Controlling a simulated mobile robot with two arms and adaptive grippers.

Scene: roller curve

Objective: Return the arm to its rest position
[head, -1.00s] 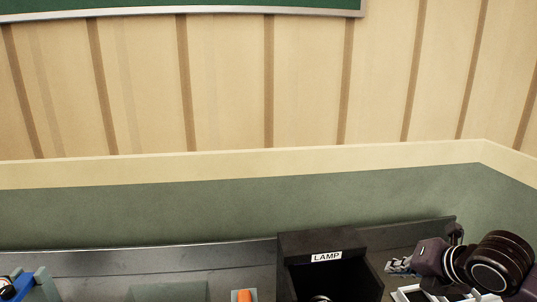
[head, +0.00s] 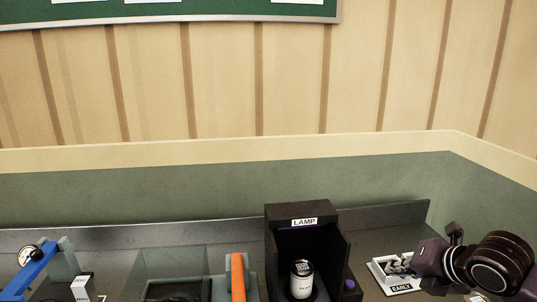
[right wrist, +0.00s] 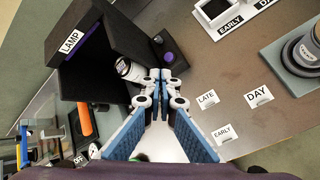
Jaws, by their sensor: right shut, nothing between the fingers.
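My right arm comes in at the right of the head view, its dark wrist low over the bench. My right gripper (head: 396,267) shows small there, in front of a white tray. In the right wrist view its blue-and-white fingers (right wrist: 161,78) are shut together at the tips, with nothing between them. The tips appear beside the open front of the black LAMP box (right wrist: 88,42), close to a white can (right wrist: 130,69); I cannot tell the gap. My left gripper is not in view.
The LAMP box (head: 303,210) stands upright on the bench with the can (head: 301,279) inside. The white EARLY tray (head: 383,279) is to its right. An orange bar (head: 238,277) and a blue lever device (head: 38,268) are left. LATE, EARLY and DAY labels (right wrist: 256,96) lie on the bench.

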